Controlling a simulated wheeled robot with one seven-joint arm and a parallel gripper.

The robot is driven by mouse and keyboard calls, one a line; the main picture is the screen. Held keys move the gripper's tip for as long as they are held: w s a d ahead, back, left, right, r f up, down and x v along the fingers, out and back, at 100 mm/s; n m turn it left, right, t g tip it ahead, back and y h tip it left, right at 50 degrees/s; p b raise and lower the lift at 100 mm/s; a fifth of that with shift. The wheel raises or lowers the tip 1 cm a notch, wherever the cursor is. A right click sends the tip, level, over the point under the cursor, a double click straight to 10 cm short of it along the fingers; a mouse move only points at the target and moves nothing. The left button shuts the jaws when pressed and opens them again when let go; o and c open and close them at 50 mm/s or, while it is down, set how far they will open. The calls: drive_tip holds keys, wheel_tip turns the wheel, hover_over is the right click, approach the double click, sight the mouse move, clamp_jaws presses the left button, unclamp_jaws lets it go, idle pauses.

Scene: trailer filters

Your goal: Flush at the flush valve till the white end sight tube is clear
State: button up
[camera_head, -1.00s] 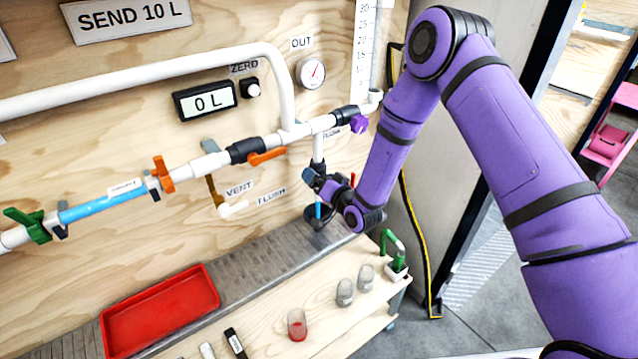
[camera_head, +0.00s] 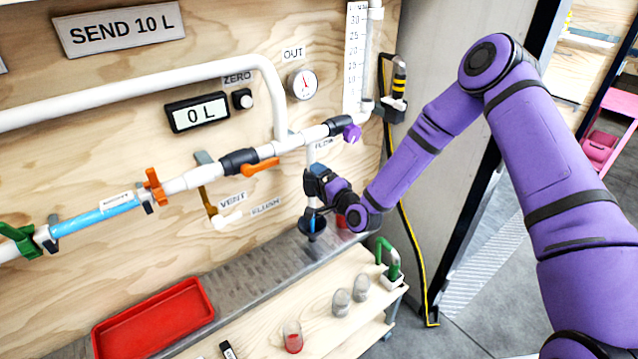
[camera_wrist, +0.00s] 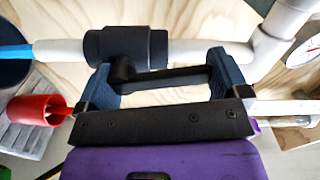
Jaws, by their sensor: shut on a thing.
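The flush valve (camera_wrist: 122,45) is a black valve body on a white pipe (camera_head: 310,153), beside the FLUSH label. In the wrist view my gripper (camera_wrist: 162,80) has its two blue-grey fingers at either end of the valve's black handle (camera_wrist: 165,78), shut on it. In the head view my gripper (camera_head: 318,185) partly hides the valve. Below it, a blue tube or stream (camera_head: 311,216) runs into a black funnel (camera_head: 312,228); I cannot tell which. A labelled sight tube (camera_head: 95,216) in the main line looks blue between green and orange clamps.
A red cup (camera_head: 345,222) stands behind my wrist. A red tray (camera_head: 155,318) sits at the front left. Glass cups (camera_head: 341,302), one holding red, stand on the wooden shelf. The orange handle (camera_head: 260,168) and purple handle (camera_head: 351,133) are near. The display (camera_head: 197,112) reads 0 L.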

drive_tip(key=shift+d, duration=0.1)
idle(0.5)
drive_tip(key=o, duration=0.9)
drive_tip(key=v, duration=1.1)
drive_tip(key=shift+w, duration=0.1)
